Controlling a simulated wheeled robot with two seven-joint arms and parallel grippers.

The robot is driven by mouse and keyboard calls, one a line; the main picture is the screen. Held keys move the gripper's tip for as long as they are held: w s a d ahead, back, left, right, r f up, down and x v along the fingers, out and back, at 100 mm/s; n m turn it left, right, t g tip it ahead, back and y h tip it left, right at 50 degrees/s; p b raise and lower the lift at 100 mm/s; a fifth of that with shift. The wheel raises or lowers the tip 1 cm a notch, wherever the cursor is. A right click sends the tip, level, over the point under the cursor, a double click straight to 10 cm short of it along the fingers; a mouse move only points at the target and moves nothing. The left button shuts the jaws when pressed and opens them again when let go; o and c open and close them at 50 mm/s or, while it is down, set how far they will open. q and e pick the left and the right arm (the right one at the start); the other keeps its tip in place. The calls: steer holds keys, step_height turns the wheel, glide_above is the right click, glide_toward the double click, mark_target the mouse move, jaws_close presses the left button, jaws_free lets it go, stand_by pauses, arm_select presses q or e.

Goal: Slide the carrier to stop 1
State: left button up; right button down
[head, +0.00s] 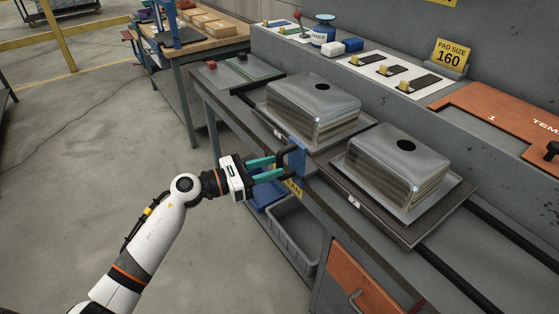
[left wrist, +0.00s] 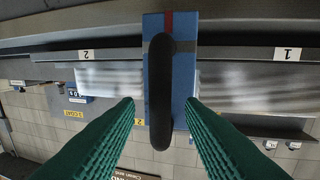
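The carrier has a blue block (head: 298,158) with a black upright handle (head: 284,158) on its front side. It holds two plates with shiny metal sinks, a rear one (head: 313,108) and a nearer one (head: 397,170). In the left wrist view the black handle (left wrist: 161,92) stands in front of the blue block (left wrist: 184,75), between small plates marked 2 (left wrist: 86,54) and 1 (left wrist: 287,54). My left gripper (head: 281,167) is open, with its green fingers on either side of the handle. Gaps show between the fingers and handle in the left wrist view. My right gripper is out of view.
Dark rails (head: 446,271) run along the bench toward the lower right, with clear length there. An orange panel marked 1 (head: 492,118) lies on the raised back ledge. Below are a grey bin (head: 292,232) and an orange drawer (head: 360,283).

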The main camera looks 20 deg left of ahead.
mark_target(280, 165)
arm_select(q)
steer(key=shift+x, duration=1.5)
steer(key=shift+c, duration=0.3)
jaws_close()
